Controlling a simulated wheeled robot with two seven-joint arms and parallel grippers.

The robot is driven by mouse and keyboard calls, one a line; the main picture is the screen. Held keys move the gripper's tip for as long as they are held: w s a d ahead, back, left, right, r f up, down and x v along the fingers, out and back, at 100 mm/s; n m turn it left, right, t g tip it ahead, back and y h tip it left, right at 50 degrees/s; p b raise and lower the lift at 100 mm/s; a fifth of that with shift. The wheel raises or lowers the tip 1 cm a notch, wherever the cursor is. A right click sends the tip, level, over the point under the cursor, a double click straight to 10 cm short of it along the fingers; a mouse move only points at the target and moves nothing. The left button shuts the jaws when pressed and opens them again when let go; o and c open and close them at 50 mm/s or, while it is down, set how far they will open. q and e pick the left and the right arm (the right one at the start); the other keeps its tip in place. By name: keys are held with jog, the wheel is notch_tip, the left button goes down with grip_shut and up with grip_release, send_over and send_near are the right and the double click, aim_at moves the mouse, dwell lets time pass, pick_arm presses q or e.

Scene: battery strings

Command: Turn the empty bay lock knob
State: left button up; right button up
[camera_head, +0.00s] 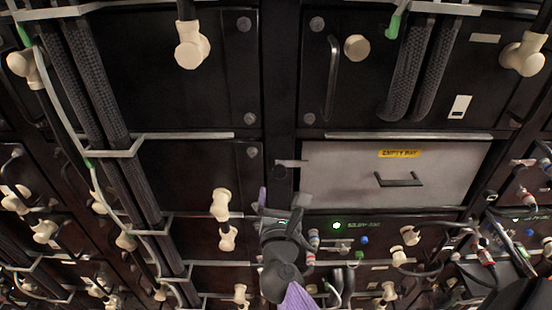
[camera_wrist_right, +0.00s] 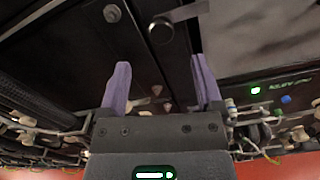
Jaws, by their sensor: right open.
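The empty bay is a light grey panel (camera_head: 340,185) with a yellow "EMPTY BAY" label (camera_head: 399,154) and a dark handle (camera_head: 398,180). Its lock knob (camera_head: 290,163) sits by the panel's upper left edge, with a short grey bar pointing sideways toward the panel. In the right wrist view the round knob (camera_wrist_right: 162,30) and its bar show beyond the fingertips. My right gripper (camera_head: 284,200) is open and empty, below the knob in the head view and apart from it. Its purple fingers (camera_wrist_right: 160,66) straddle the knob's line in the wrist view. My left gripper is not in view.
A module with a lit green light (camera_head: 337,226) sits below the empty bay, with plugs and cables beside it. Cream knobs (camera_head: 192,45) and thick braided cables (camera_head: 95,85) stick out from neighbouring modules. The dark post around the lock knob is mostly clear.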

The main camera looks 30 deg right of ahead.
aim_at(280, 174)
jog(key=x, duration=0.8)
jog(key=shift+w+d+f+b, duration=0.15)
jog(key=shift+w+b, duration=0.15)
grip_shut()
